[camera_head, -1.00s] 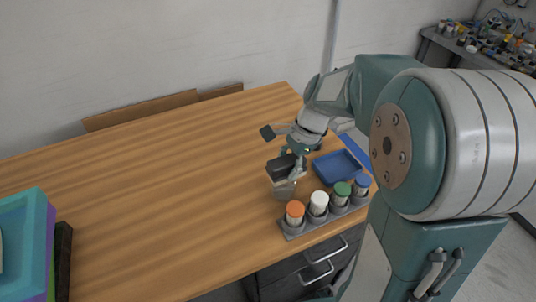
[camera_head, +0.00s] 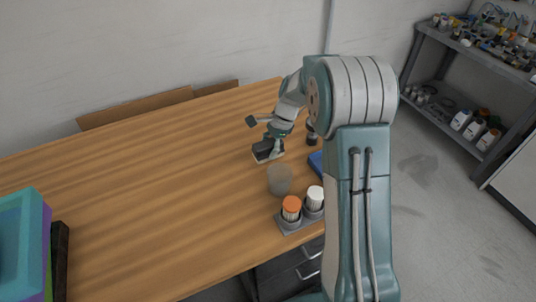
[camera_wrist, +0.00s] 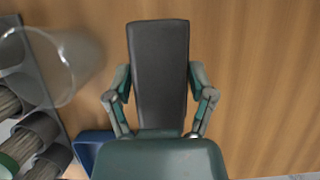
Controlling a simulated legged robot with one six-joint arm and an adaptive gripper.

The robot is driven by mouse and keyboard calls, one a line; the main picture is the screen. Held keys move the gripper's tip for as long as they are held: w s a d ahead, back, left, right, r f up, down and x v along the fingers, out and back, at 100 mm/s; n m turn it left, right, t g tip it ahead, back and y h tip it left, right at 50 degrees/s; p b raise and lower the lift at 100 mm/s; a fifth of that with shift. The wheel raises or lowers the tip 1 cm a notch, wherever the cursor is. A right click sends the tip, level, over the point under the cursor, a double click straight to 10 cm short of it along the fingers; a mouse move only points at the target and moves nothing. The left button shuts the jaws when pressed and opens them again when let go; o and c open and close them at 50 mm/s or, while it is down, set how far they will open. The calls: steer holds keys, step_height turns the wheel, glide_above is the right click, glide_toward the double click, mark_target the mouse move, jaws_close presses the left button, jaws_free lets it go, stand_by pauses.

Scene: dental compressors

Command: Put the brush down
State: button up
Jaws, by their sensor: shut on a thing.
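The brush (camera_head: 265,148) has a dark block-like back and a pale lower edge. My gripper (camera_head: 272,142) is shut on it, low over the wooden table, behind the clear cup (camera_head: 280,181). I cannot tell whether its pale edge touches the wood. In the wrist view the dark brush back (camera_wrist: 158,70) stands between my two fingers (camera_wrist: 160,98), and the cup (camera_wrist: 62,65) is at the upper left, apart from it. The brush's underside is hidden there.
A grey rack (camera_head: 290,225) holds bottles with orange and white caps at the front right; my arm hides part of it. A blue tray (camera_head: 315,160) is partly hidden too. Stacked coloured boxes (camera_head: 22,240) stand at the left. The table's middle (camera_head: 170,180) is clear.

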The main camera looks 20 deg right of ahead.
mark_target(268, 155)
steer(key=shift+w+f, duration=0.25)
steer(key=shift+f, duration=1.5)
steer(key=shift+f, duration=0.1)
steer(key=o, duration=0.9)
steer(key=shift+o, duration=0.2)
